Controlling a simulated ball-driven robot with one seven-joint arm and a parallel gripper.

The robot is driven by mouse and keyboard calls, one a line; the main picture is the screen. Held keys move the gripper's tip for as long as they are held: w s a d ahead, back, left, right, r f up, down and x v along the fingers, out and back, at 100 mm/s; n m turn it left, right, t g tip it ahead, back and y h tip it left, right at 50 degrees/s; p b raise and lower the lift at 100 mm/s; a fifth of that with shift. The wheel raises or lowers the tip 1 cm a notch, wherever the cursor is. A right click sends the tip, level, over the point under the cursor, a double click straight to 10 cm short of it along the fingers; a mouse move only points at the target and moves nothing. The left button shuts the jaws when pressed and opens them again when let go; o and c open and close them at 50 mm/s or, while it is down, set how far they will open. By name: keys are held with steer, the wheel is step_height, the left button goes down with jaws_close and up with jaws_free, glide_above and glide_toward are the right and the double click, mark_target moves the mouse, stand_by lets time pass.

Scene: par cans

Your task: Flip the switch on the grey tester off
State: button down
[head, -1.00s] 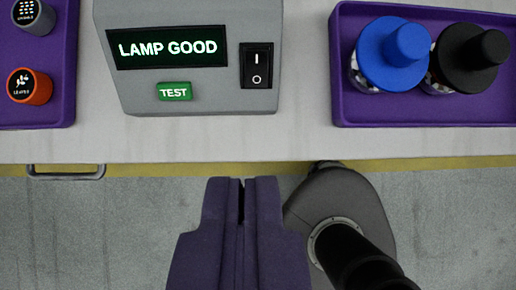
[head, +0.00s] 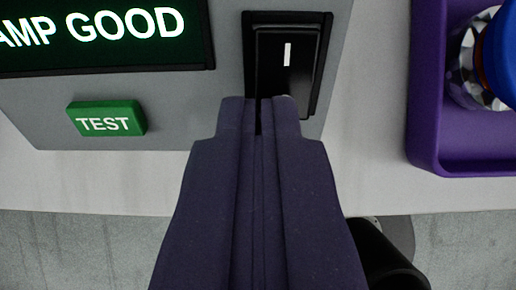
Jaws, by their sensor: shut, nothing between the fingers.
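The grey tester (head: 190,100) fills the upper left of the head view. Its dark screen (head: 90,35) shows green-white letters, cut off at the left, reading "AMP GOOD". The black rocker switch (head: 287,60) is at the tester's right side, with its white "I" mark showing. My gripper (head: 258,103) is shut and empty, its tips over the lower part of the switch. The tips hide the "O" end, and I cannot tell whether they touch it. The green TEST button (head: 106,119) is left of my gripper.
A purple tray (head: 465,160) stands to the right with a blue-capped can (head: 499,55) in it, partly out of view. Pale bench top (head: 375,130) is clear between tester and tray. The bench's front edge runs below the tester.

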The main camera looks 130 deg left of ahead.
steer(key=shift+s+a+f+t+h+b, duration=0.1)
steer(key=shift+f+t+h+b, duration=0.45)
steer(key=shift+b, duration=0.7)
steer(key=shift+s+r, duration=0.1)
steer(key=shift+r, duration=0.1)
steer(key=shift+p, duration=0.3)
steer(key=shift+w+d+r+p, duration=0.15)
steer(key=shift+r+p, duration=0.25)
steer(key=shift+w+d+r+p, duration=0.1)
steer(key=shift+r+p, duration=0.25)
steer(key=shift+p, duration=0.05)
steer(key=shift+a+r, duration=0.1)
